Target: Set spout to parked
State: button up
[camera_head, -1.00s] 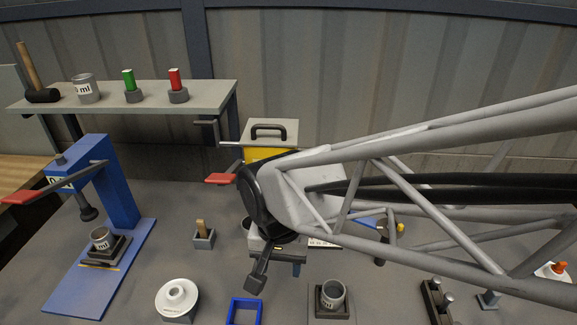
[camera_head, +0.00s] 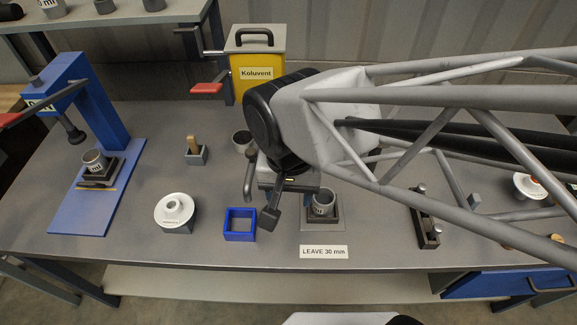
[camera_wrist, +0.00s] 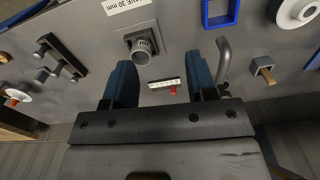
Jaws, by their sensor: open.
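A grey curved tube (camera_head: 248,178) that looks like the spout stands upright just left of my gripper. In the wrist view the tube (camera_wrist: 223,62) is to the right of the right finger, apart from it as far as I can tell. My gripper (camera_wrist: 161,75) is open and empty, with two blue fingers pointing down at the bench. Between the fingers is a white marked strip (camera_wrist: 164,83) with a small red piece. The tube's base is not clear.
A yellow Koluvent container (camera_head: 262,73) with a red-handled lever (camera_head: 207,88) stands behind. A grey cup (camera_head: 323,203) on a dark holder, a blue square frame (camera_head: 240,237) and a white disc part (camera_head: 174,210) are in front. A blue press (camera_head: 100,100) is at left.

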jog(key=shift+c, duration=0.5)
jog(key=c, duration=0.5)
jog(key=shift+w+d+m, duration=0.15)
jog(key=shift+w+m, duration=0.05)
jog(key=shift+m, duration=0.3)
grip_shut()
jog(key=w+d+r+m+y, duration=0.1)
jog(key=w+d+m+y, duration=0.2)
jog(key=w+m, duration=0.3)
jog(key=w+d+r+m+y, duration=0.2)
jog(key=w+m+y, duration=0.4)
jog(key=m, duration=0.5)
jog(key=shift+d+t, duration=0.3)
jog(key=shift+d, duration=0.25)
jog(key=shift+r, duration=0.1)
